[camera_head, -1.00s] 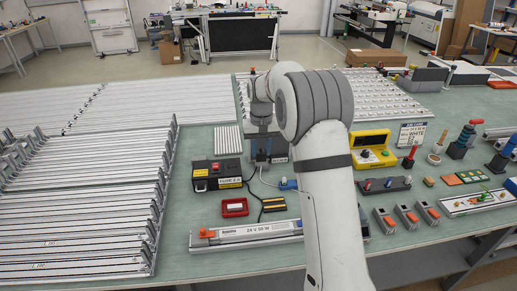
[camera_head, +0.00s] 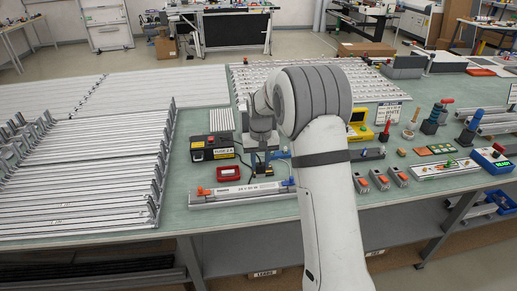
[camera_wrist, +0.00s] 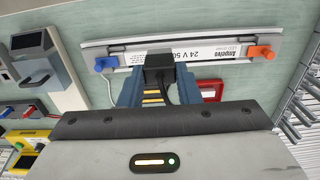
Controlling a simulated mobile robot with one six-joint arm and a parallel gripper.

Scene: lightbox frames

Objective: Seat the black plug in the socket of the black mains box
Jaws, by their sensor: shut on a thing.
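My gripper (camera_wrist: 158,82) is shut on the black plug (camera_wrist: 158,66), which sits between the two blue fingers in the wrist view. A dark cable runs from the plug. In the head view my gripper (camera_head: 262,168) hangs over the bench, just behind the silver LED driver (camera_head: 240,193) and to the right of the black mains box (camera_head: 211,147). The mains box has a red switch and a yellow label. The plug is apart from the box. I cannot make out the socket, and the box is not clear in the wrist view.
The LED driver (camera_wrist: 212,50) has orange and blue end clips. A red tray (camera_head: 228,172) lies between mains box and driver. A yellow-striped black block (camera_wrist: 153,97) shows below the plug. Silver rails (camera_head: 80,170) fill the left. A yellow device (camera_head: 360,125) stands right.

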